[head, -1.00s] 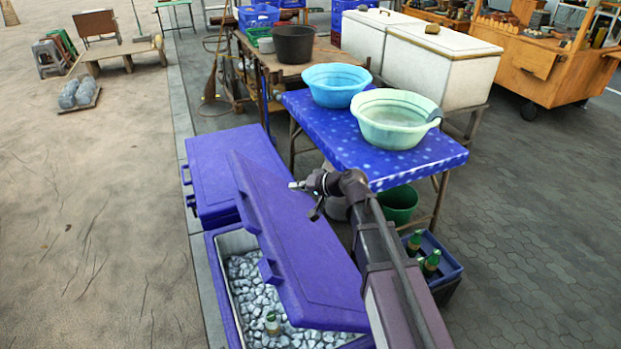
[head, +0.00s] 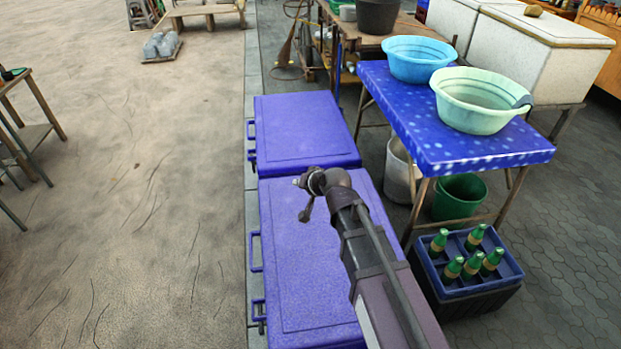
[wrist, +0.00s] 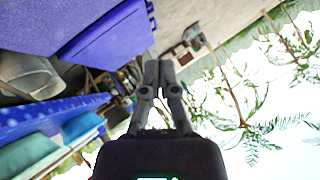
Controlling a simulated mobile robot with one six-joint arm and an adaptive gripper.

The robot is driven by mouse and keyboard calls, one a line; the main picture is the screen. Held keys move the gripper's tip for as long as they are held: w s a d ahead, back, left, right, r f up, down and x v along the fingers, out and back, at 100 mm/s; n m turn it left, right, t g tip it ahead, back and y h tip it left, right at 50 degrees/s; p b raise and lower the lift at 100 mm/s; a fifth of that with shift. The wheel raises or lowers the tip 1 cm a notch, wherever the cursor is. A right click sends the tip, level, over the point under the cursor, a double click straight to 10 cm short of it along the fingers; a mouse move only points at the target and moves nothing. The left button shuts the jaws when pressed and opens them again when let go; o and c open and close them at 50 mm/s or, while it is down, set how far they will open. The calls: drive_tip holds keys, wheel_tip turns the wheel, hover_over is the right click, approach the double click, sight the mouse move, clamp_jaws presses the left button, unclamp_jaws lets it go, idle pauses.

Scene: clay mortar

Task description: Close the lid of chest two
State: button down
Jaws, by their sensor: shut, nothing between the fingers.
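The near blue chest's lid (head: 300,265) lies flat, and no ice or gap shows in the head view. A second blue chest (head: 300,130) stands just behind it, its lid also flat. I cannot tell from a marking which one is chest two. My gripper (head: 304,207) is above the far part of the near lid; my arm hides part of its right side. I cannot tell whether it touches the lid. In the wrist view, my gripper's fingers (wrist: 158,70) are together and empty, and a blue chest (wrist: 105,35) shows at the upper left.
A blue-covered table (head: 440,150) with a light-blue basin (head: 418,62) and a pale-green basin (head: 478,105) stands right of the chests. Below are a green bucket (head: 460,198) and a crate (head: 465,285) of green bottles. The ground to the left is mostly open.

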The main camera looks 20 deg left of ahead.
drive_tip(key=s+a+f+n+h+b, duration=0.15)
drive_tip(key=s+a+f+b, duration=0.25)
drive_tip(key=a+f+b, duration=0.4)
drive_tip(key=n+t+h+b, duration=0.1)
drive_tip(key=t+h+b, duration=0.15)
drive_tip(key=b, duration=1.45)
hover_over(250, 263)
drive_tip(key=s+d, duration=0.1)
drive_tip(key=d, duration=0.2)
wheel_tip(250, 263, down, 20)
drive_tip(key=shift+n+t+h, duration=0.25)
drive_tip(key=shift+n+h, duration=0.1)
drive_tip(key=shift+h, duration=0.25)
drive_tip(key=f+b, duration=0.3)
drive_tip(key=a+f+b, duration=0.1)
drive_tip(key=f+b, duration=0.3)
drive_tip(key=s+a+f+b, duration=0.1)
drive_tip(key=f+b, duration=0.2)
drive_tip(key=shift+s+f+b, duration=0.1)
drive_tip(key=shift+f+b, duration=0.05)
drive_tip(key=shift+b, duration=0.2)
drive_tip(key=shift+a+f+b, duration=0.1)
drive_tip(key=shift+f+b, duration=0.4)
drive_tip(key=shift+b, duration=0.05)
drive_tip(key=shift+s+f+b, duration=0.1)
drive_tip(key=shift+s+b, duration=0.05)
drive_tip(key=shift+b, duration=0.15)
drive_tip(key=shift+s+f, duration=0.1)
drive_tip(key=shift+r, duration=0.2)
